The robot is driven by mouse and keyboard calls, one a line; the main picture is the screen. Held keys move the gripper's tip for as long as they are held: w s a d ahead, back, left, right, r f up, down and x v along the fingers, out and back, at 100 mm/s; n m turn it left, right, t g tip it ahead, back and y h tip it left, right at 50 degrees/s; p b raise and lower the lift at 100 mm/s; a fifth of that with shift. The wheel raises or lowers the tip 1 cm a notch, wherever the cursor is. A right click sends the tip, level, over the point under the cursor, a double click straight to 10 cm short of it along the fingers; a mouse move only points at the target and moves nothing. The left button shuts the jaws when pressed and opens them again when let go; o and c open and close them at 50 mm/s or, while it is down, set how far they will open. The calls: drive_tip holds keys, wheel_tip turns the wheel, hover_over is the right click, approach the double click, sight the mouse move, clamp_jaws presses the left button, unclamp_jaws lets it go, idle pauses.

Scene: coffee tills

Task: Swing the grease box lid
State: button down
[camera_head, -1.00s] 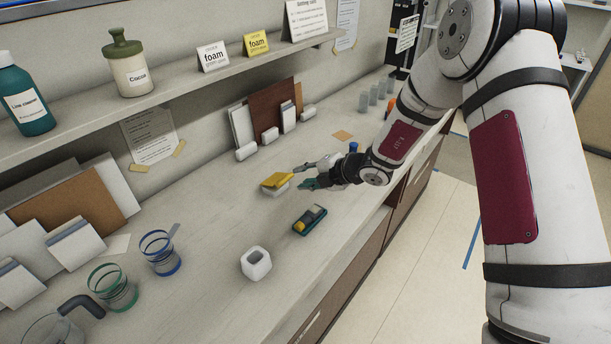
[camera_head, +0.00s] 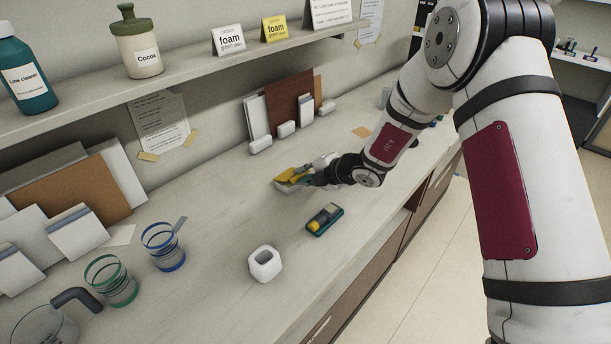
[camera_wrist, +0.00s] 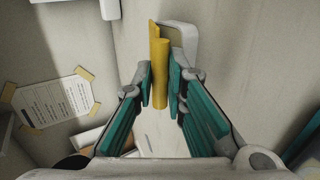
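The grease box is a small white box (camera_wrist: 187,42) with a yellow lid (camera_wrist: 159,75). In the wrist view the lid stands edge-on, with the white box behind it and to the right. In the head view the yellow lid (camera_head: 287,175) is just left of my gripper (camera_head: 306,177). My gripper (camera_wrist: 160,88) has its teal fingers on both sides of the lid's near part, and they look closed against it. The fingers hide part of the box in the head view.
A dark teal device with a yellow part (camera_head: 324,219) and a white cup-like holder (camera_head: 265,263) lie nearer on the counter. Framed boards (camera_head: 285,108) lean on the wall behind. Glasses (camera_head: 163,247) stand at left. Counter between them is clear.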

drive_tip(key=shift+s+d+f, duration=0.1)
drive_tip(key=shift+s+f, duration=0.1)
drive_tip(key=shift+f, duration=0.35)
drive_tip(key=shift+s+d+f, duration=0.1)
drive_tip(key=shift+s+f, duration=0.05)
drive_tip(key=shift+f, duration=0.35)
drive_tip(key=c, duration=1.5)
unclamp_jaws()
drive_tip(key=shift+c, duration=0.2)
drive_tip(key=shift+d+r, duration=0.1)
